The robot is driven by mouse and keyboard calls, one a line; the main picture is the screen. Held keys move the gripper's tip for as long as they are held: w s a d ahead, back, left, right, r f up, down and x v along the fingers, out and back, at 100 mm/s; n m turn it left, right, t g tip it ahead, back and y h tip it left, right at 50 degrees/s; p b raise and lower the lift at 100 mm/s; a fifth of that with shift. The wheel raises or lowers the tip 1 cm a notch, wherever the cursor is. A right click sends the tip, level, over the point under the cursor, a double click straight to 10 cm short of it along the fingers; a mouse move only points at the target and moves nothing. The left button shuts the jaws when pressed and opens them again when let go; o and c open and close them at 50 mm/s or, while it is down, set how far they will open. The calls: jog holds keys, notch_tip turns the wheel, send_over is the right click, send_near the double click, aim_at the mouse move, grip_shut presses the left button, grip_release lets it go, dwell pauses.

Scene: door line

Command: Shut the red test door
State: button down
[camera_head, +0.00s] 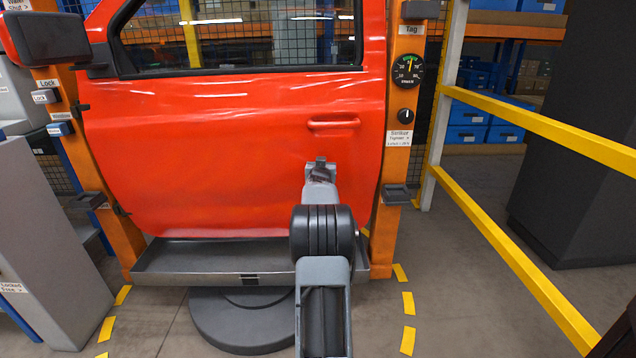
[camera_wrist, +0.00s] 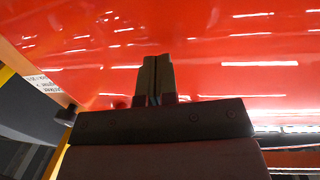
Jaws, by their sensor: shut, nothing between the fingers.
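The red test door (camera_head: 220,150) hangs in an orange frame (camera_head: 393,130) in the head view. Its hinges show on the left and its handle (camera_head: 333,124) on the right. Its right edge lies close along the right post; I cannot tell whether it is fully latched. My gripper (camera_head: 320,163) is in front of the lower right part of the door, below the handle. In the wrist view the red panel (camera_wrist: 240,60) fills most of the picture behind my shut, empty fingers (camera_wrist: 157,62). I cannot tell whether the fingertips touch the panel.
A metal tray (camera_head: 210,262) runs below the door. The right post carries a gauge (camera_head: 408,71) and a knob (camera_head: 405,116). Yellow rails (camera_head: 500,240) and a dark pillar (camera_head: 580,150) stand at the right. A grey cabinet (camera_head: 45,240) stands at the left.

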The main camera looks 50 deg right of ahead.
jog(key=shift+w+a+r+p+v, duration=0.5)
jog(key=shift+r+v, duration=0.75)
jog(key=shift+v, duration=5.1)
jog(key=w+a+r+n+y+p, duration=0.1)
jog(key=a+r+n+y+p, duration=0.15)
jog(key=a+r+p, duration=0.4)
jog(key=w+a+r+n+y+p, duration=0.2)
jog(key=a+r+y+p, duration=0.2)
jog(key=a+p, duration=0.55)
jog(key=w+a+r+n+y+p, duration=0.15)
jog(key=a+r+y+p, duration=0.3)
jog(key=a, duration=0.75)
jog(key=s+a+r+n+g+y+p, duration=0.1)
jog(key=s+a+r+n+g+p, duration=0.1)
jog(key=s+a+p, duration=0.5)
jog(key=s+a+r+n+g+y+p, duration=0.2)
jog(key=s+a+r+p, duration=0.5)
jog(key=s+a, duration=0.4)
jog(key=shift+a+n+g+p, duration=0.4)
jog(key=shift+n+g, duration=0.3)
jog(key=shift+g, duration=0.4)
jog(key=shift+r, duration=0.2)
